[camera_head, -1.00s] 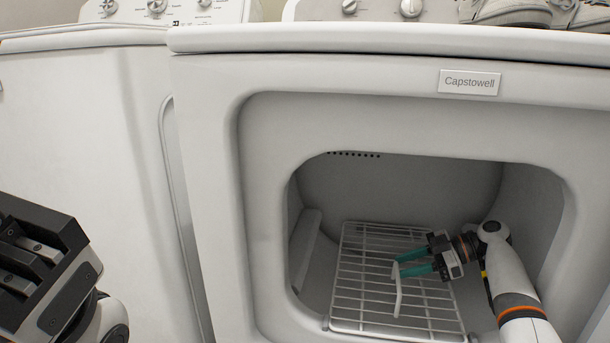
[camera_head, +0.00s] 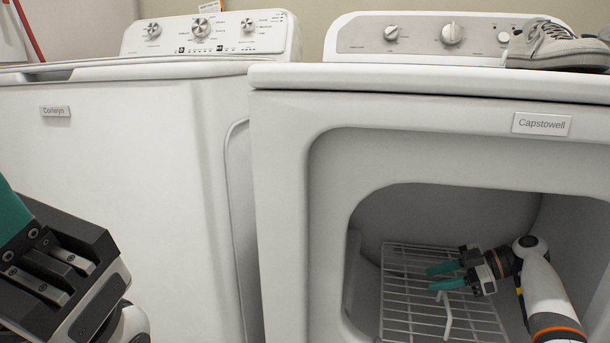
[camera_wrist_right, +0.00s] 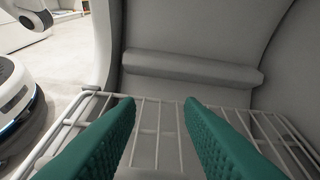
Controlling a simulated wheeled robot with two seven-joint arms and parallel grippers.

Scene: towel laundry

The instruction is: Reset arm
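My right gripper (camera_head: 438,277) is inside the open drum of the white dryer labelled Capstowell (camera_head: 541,124), over a white wire rack (camera_head: 401,309). Its green fingers are apart and nothing is between them; the right wrist view shows the same two fingers (camera_wrist_right: 160,105) spread above the rack (camera_wrist_right: 158,146). My left gripper (camera_head: 45,250) is at the left edge in front of the other machine. Only part of it shows, with one green finger cut off by the frame, so its opening cannot be judged.
A white washer labelled Corleryn (camera_head: 56,111) stands left of the dryer. Grey shoes (camera_head: 556,48) sit on the dryer top at the right. The drum opening's rim surrounds my right arm. A ridge (camera_wrist_right: 190,70) runs along the drum wall.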

